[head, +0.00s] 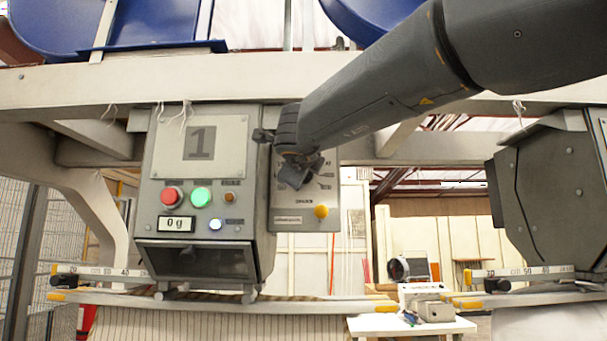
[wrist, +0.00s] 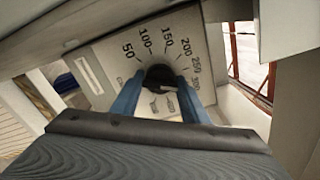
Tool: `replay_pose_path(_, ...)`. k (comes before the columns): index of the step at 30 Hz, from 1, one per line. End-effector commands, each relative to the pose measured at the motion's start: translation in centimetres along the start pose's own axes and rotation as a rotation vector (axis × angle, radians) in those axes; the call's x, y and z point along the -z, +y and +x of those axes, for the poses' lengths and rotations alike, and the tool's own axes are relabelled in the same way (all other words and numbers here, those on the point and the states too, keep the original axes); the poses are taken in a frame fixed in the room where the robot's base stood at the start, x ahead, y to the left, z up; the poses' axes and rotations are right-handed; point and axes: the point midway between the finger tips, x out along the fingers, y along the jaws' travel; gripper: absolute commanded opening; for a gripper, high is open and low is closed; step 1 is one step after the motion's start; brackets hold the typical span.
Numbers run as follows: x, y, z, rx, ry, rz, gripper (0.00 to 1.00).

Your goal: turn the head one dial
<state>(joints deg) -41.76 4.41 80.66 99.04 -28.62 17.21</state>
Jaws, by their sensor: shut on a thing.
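The head one unit is a grey box with a plate marked 1 (head: 203,147) in the head view. The dial panel (head: 305,211) is fixed to its right side. The dial (wrist: 161,76) is a black round knob on that panel in the wrist view, ringed by numbers from 50 up to about 300. My gripper (wrist: 157,88) has its two blue fingers on either side of the dial and is shut on it. In the head view my gripper (head: 297,172) covers the dial and part of the scale.
The box carries a red button (head: 172,197), a green button (head: 201,197) and a display (head: 177,224) reading 0 g. A second grey head (head: 545,185) stands at the right, with open space between.

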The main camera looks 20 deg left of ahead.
Motion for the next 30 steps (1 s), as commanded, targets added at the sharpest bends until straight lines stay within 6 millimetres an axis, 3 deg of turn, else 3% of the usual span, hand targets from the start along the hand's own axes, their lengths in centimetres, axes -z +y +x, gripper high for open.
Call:
replay_pose_path(18, 0.05, 0.10, 0.03, -0.001, 0.001, 0.044, 0.18)
replay_pose_path(19, 0.05, 0.10, 0.03, -0.001, 0.001, 0.044, 0.42)
replay_pose_path(22, 0.04, 0.08, 0.03, -0.001, 0.001, 0.044, 0.59)
replay_pose_path(30, 0.01, 0.03, -0.01, -0.001, 0.000, 0.044, 0.59)
